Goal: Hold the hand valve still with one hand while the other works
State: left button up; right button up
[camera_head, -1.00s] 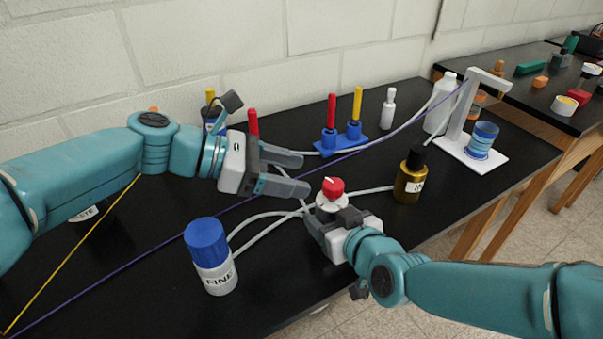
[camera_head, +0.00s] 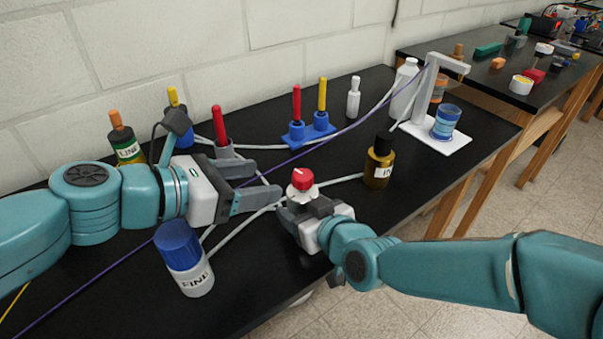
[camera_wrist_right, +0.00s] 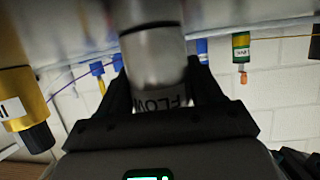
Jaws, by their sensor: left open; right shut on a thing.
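The hand valve (camera_head: 302,183) has a red knob on a pale body and stands upright near the front of the black bench. My right gripper (camera_head: 306,205) is shut on its body below the knob. In the right wrist view a metallic cylinder (camera_wrist_right: 158,65) marked "FLOW" sits between the right fingers; the knob is not visible there. My left gripper (camera_head: 280,175) is open, with its fingers pointing right toward the knob. Its fingertips are just left of the valve, with nothing held; whether they touch it I cannot tell.
Pale tubes run beside the valve. A blue-capped bottle (camera_head: 184,258) stands front left, and an amber bottle (camera_head: 379,163) right. Behind are a blue holder (camera_head: 308,132) with red and yellow sticks and a white stand (camera_head: 437,133). A purple cord (camera_head: 95,287) crosses the bench.

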aim_at(299, 176)
pick_arm(q)
jog(key=x, duration=1)
